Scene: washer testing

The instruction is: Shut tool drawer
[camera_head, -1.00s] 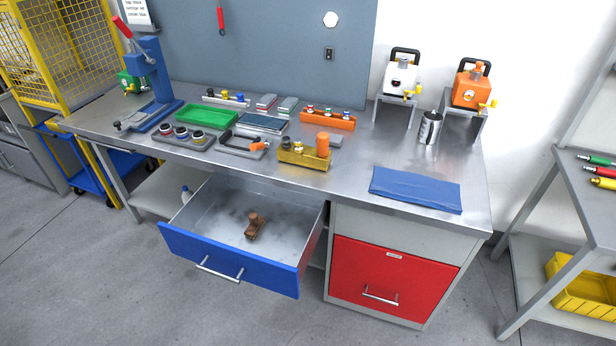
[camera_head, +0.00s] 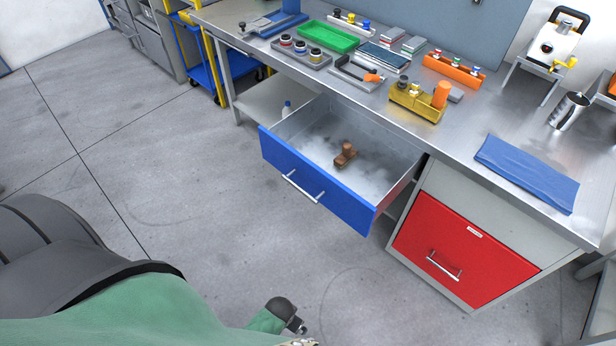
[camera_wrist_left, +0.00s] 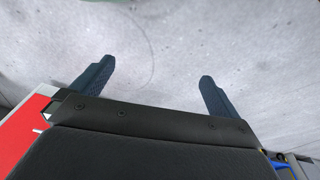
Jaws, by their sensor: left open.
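The tool drawer (camera_head: 318,190) with a blue front and a silver bar handle (camera_head: 302,187) is pulled out from under the steel workbench. A small brown tool (camera_head: 345,154) lies inside it on a pale scuffed bottom. My left gripper (camera_wrist_left: 152,82) shows in the left wrist view with its two dark fingers wide apart and nothing between them. Bare grey floor lies beyond the fingers. Parts of my own arm show at the lower left and bottom in the head view, but no fingertips are clear there. My right gripper is not in view.
A red-fronted cabinet (camera_head: 463,245) with a handle stands right of the drawer, and it shows closed. The workbench top (camera_head: 500,123) holds a green tray (camera_head: 328,37), a blue cloth (camera_head: 526,172) and several fixtures. The floor (camera_head: 180,180) before the drawer is clear.

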